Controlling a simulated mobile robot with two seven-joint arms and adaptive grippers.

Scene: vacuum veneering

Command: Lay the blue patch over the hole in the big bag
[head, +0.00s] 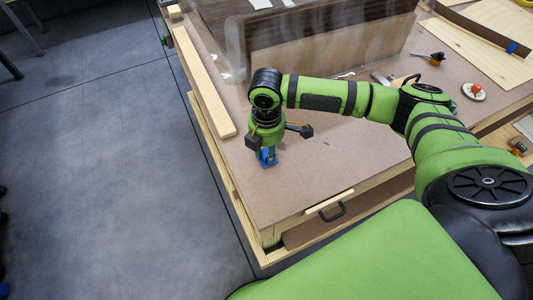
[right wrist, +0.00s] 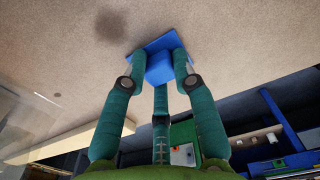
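The blue patch (head: 268,161) is a small flat square with a blue block on top, near the left edge of the brown worktop. My right gripper (head: 264,153) points down at it. In the right wrist view the fingers (right wrist: 158,75) sit on both sides of the block on the blue patch (right wrist: 152,45) and appear closed on it. The patch is at or very close to the worktop; I cannot tell whether it touches. The big bag (head: 235,50) is clear plastic around a dark brown panel at the back. I cannot make out its hole. My left gripper is not in view.
A long pale wooden strip (head: 203,82) lies along the worktop's left edge. A white disc with a red knob (head: 474,92) and an orange-and-black tool (head: 432,57) are at the right. Worktop (head: 300,185) is bare around the gripper.

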